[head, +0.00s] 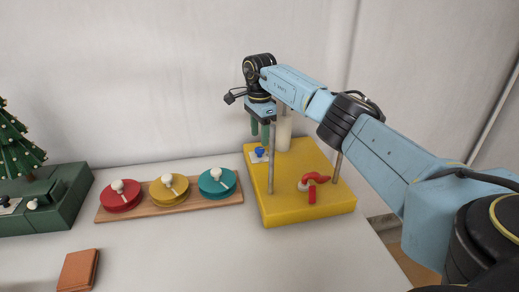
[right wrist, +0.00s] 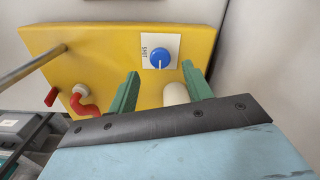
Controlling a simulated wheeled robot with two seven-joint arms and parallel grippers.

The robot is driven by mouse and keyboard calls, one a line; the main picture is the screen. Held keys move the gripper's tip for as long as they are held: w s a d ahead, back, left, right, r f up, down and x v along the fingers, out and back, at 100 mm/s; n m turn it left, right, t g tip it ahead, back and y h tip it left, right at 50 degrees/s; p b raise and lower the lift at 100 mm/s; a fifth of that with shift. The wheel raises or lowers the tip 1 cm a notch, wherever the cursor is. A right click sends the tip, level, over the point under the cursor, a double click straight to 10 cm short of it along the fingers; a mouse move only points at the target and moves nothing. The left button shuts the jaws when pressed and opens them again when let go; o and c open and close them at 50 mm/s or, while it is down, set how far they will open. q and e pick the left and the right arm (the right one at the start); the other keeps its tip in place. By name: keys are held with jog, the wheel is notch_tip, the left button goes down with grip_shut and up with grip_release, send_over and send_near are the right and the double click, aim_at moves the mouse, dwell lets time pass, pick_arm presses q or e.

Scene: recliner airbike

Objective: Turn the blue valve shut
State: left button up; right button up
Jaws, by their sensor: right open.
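The blue valve (head: 260,152) is a round knob on a white plate on the yellow block (head: 312,207). In the right wrist view the blue valve (right wrist: 161,58) has a pale mark toward the picture's bottom, and the plate (right wrist: 147,46) has small lettering at its left, which seems to read SHUT. My right gripper (head: 260,138) is above the valve, pointing down. In the right wrist view its green fingers (right wrist: 160,70) are apart and empty, with the knob just beyond and between the tips. I see no contact. My left gripper is not in view.
The block also carries a red valve handle (head: 313,184), thin metal posts (head: 271,160) and a white cylinder (head: 284,130) close to my gripper. A wooden board (head: 150,210) with red, yellow and teal discs lies to the left. A brown block (head: 78,270) lies in front.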

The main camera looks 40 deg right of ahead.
aim_at(260, 149)
jog(key=shift+f+b, duration=0.5)
jog(key=shift+f, duration=1.75)
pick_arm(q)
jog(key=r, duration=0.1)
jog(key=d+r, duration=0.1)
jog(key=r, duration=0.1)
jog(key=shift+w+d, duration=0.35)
pick_arm(e)
jog(key=c, duration=1)
